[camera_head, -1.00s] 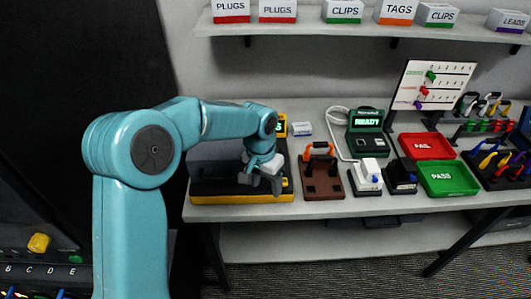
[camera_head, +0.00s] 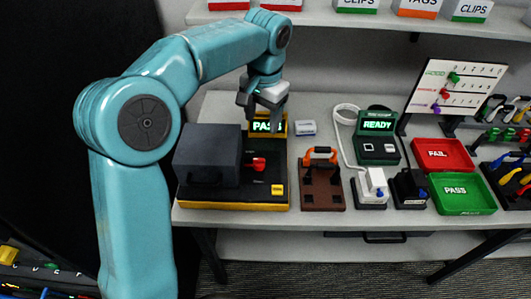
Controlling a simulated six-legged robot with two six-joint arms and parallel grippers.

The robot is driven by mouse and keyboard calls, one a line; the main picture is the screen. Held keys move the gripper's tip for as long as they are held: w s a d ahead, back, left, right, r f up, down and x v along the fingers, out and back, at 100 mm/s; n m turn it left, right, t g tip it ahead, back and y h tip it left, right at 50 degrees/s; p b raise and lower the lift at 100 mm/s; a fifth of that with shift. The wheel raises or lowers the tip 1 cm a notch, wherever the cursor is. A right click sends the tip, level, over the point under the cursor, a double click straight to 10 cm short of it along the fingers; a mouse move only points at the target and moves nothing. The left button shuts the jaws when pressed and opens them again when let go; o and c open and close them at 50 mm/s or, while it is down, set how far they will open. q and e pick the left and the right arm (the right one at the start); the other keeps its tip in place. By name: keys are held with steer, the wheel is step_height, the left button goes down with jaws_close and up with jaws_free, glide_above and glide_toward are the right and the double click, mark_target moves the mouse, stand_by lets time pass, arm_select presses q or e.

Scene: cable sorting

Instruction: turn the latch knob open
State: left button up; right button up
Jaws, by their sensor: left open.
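A small red knob (camera_head: 258,164), which looks like the latch knob, sits on the black fixture with a yellow base (camera_head: 235,205). It is on the right of the fixture's dark raised box (camera_head: 207,155) and is in plain view. My left gripper (camera_head: 262,98) is open and empty. It is above and behind the knob in the picture, apart from it, in front of the top of a yellow-framed display (camera_head: 268,126) reading PASS, partly covered. My right gripper is not in view.
An orange-handled brown block (camera_head: 321,185) stands right of the fixture. Further right are a green READY unit (camera_head: 377,124), a red FAIL tray (camera_head: 443,155) and a green PASS tray (camera_head: 462,193). A shelf with labelled boxes (camera_head: 416,7) runs above the bench.

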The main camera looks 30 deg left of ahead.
mark_target(259, 160)
arm_select(q)
steer(key=f, duration=1)
steer(key=a+f, duration=0.1)
steer(key=f, duration=0.4)
steer(key=shift+s+f, duration=0.1)
steer(key=shift+s, duration=0.1)
steer(key=shift+w+a+f, duration=0.1)
steer(key=shift+w+f, duration=0.15)
steer(key=shift+f, duration=0.4)
steer(key=shift+s+r, duration=0.1)
steer(key=shift+s, duration=0.05)
steer(key=shift+c, duration=0.4)
steer(key=c, duration=0.9)
